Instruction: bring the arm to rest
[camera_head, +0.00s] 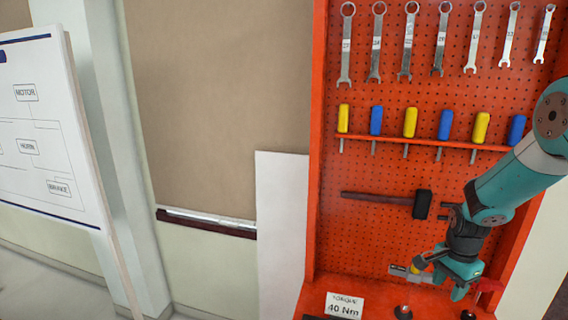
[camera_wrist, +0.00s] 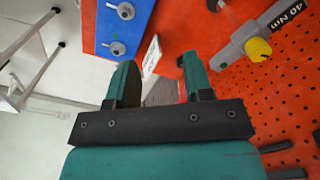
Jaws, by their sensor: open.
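My arm reaches in from the right in the head view, in front of the red pegboard. My gripper (camera_head: 440,277) is low, near the board's bottom shelf. In the wrist view, the two green fingers of my gripper (camera_wrist: 158,78) stand apart with nothing between them. A grey tool with a yellow knob (camera_wrist: 258,48) is beyond the right finger, apart from it.
The pegboard (camera_head: 365,230) holds several wrenches (camera_head: 376,45), blue and yellow screwdrivers (camera_head: 410,122) and a dark hammer (camera_head: 422,204). A "TORQUE 40 Nm" card (camera_head: 343,306) stands on the shelf. A blue plate with bolts (camera_wrist: 125,28) shows in the wrist view. A whiteboard (camera_head: 45,130) is left.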

